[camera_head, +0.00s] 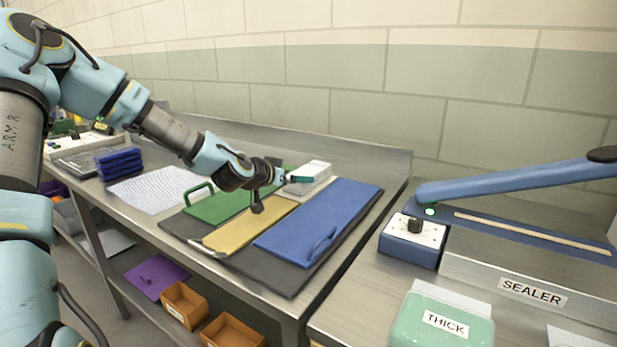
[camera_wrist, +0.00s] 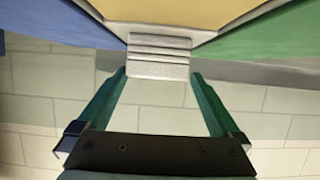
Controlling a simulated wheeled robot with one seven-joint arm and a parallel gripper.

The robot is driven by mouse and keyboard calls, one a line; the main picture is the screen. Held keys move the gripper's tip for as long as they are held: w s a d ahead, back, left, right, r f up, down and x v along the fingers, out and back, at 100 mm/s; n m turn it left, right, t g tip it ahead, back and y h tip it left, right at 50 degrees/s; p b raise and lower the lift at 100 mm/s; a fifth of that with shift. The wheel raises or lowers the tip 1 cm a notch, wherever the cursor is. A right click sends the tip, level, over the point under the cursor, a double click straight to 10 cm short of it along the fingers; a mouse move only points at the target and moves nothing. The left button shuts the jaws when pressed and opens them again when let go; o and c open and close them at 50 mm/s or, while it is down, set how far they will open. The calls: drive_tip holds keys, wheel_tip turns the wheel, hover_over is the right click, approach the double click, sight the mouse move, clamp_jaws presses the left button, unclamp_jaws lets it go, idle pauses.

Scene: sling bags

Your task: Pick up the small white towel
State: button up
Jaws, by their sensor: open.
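The small white towel (camera_head: 312,172) is a folded, layered block at the back of the steel table, behind the yellow bag, near the wall-side ledge. It also shows in the wrist view (camera_wrist: 160,58), straight ahead of the fingers. My gripper (camera_head: 299,180) is at the towel's near left side in the head view. In the wrist view its two teal fingers (camera_wrist: 160,76) are open, with the tips at either side of the towel's near edge. Nothing is clearly held. Whether the fingers touch the towel cannot be told.
Green (camera_head: 218,206), yellow (camera_head: 250,228) and blue (camera_head: 322,222) flat bags lie on a dark mat (camera_head: 278,274) under and beside my arm. Dark blue folded items (camera_head: 119,163) are stacked at left. A sealer (camera_head: 530,285) stands at right. The wall is close behind the towel.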

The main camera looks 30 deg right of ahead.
sight(304, 173)
drive_tip(key=d+p, duration=0.1)
drive_tip(key=w+d, duration=0.1)
drive_tip(key=d, duration=0.1)
drive_tip(key=shift+w+d+f+p, duration=0.2)
drive_tip(key=shift+d+p, duration=0.1)
drive_tip(key=shift+p, duration=0.05)
drive_tip(key=shift+w+d+f, duration=0.3)
drive_tip(key=shift+d, duration=0.1)
drive_tip(key=shift+c, duration=0.2)
drive_tip(key=c, duration=1.2)
